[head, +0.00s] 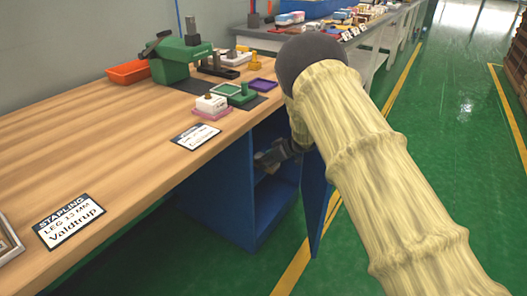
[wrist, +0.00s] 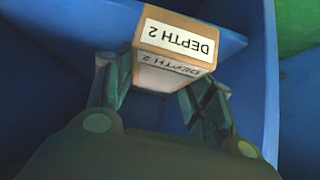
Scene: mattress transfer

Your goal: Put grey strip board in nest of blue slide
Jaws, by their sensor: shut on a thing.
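My gripper (head: 270,158) is inside the open blue cabinet (head: 222,195) under the wooden bench. In the wrist view my gripper (wrist: 158,92) is shut on a small brown box (wrist: 150,45) with a white label reading "DEPTH 2", seen upside down. Its two fingers stand on either side of the box. A blue panel (wrist: 75,45) of the cabinet lies close behind the box. I cannot clearly pick out a grey strip board or a blue slide with a nest in either view. My arm hides part of the cabinet and bench end.
The cabinet door (head: 316,205) stands open. On the wooden bench (head: 110,125) are a green press (head: 178,58), an orange tray (head: 128,72), a green tray (head: 228,90) and a purple tray (head: 262,84). The green floor (head: 465,110) to the right is clear.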

